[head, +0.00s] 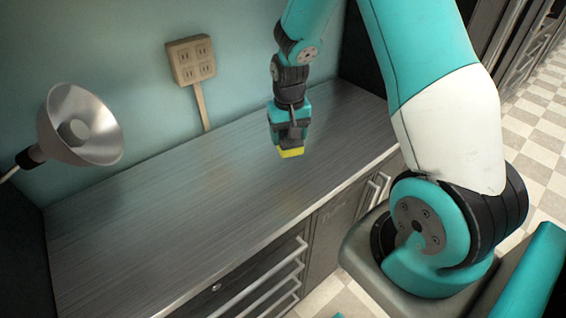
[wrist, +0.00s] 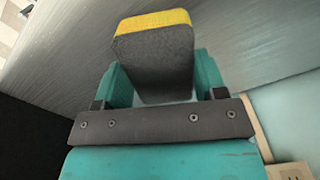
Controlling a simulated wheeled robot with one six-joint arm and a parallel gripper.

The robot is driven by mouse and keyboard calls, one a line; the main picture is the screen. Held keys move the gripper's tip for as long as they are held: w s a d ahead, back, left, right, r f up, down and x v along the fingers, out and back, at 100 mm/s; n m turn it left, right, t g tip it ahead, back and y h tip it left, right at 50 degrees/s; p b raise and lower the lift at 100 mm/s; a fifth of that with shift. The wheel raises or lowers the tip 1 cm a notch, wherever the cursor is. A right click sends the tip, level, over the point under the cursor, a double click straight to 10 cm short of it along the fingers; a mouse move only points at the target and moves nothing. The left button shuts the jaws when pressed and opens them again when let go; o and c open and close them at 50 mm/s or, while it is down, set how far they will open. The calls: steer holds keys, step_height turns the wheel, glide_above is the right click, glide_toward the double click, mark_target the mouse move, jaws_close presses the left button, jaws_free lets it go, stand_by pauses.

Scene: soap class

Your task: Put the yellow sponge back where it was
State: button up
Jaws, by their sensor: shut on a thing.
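The yellow sponge (head: 290,153) is held at the tip of my gripper (head: 289,141), over the right part of the metal counter (head: 190,185). In the wrist view the sponge (wrist: 153,22) shows a yellow layer at its far end and a dark grey layer facing the camera. My gripper (wrist: 152,80) is shut on it, with a teal finger on each side. I cannot tell exactly how high the sponge is above the counter. No mark of its former place shows on the counter.
A metal lamp (head: 85,125) stands out over the counter's left end. A wall socket (head: 191,60) with a cable running down is on the back wall. Drawers with handles (head: 275,285) lie under the front edge. The counter top is otherwise bare.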

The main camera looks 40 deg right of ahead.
mark_target(287, 174)
step_height(287, 174, down, 11)
steer(key=shift+r+p, duration=0.1)
steer(key=shift+p, duration=1.15)
steer(key=shift+f, duration=0.25)
steer(key=o, duration=0.8)
steer(key=shift+r, duration=0.1)
steer(key=shift+o, duration=0.2)
steer(key=shift+r, duration=0.15)
